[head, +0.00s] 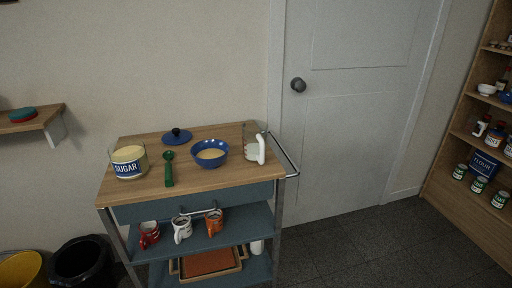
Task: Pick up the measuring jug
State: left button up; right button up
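A clear measuring jug with a white handle (261,149) stands upright near the right end of the wooden cart top (222,178). Its glass body is faint against the wall, and its handle faces the front right. A blue bowl (221,150) with pale yellow contents stands just left of the jug, apart from it. Neither of my grippers shows in the head view.
A sugar container (129,168), green scoop (168,172) and blue lid (177,136) are on the cart top. Mugs (182,231) stand on the shelf below. A metal rail (286,155) edges the cart's right side. Open floor (350,250) lies right of the cart.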

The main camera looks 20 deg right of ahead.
aim_at(257, 145)
jog(key=k, duration=0.65)
jog(key=k+j+u, duration=0.1)
jog(key=k+u, duration=0.3)
jog(key=k, duration=0.2)
jog(key=u, duration=2.6)
jog(key=k+l+u, duration=0.3)
jog(key=l+u, duration=0.15)
jog(key=k+l, duration=0.5)
jog(key=l, duration=0.15)
jog(key=k+l, duration=0.5)
jog(key=l, duration=0.15)
jog(key=k+l, duration=0.5)
jog(key=l, duration=0.15)
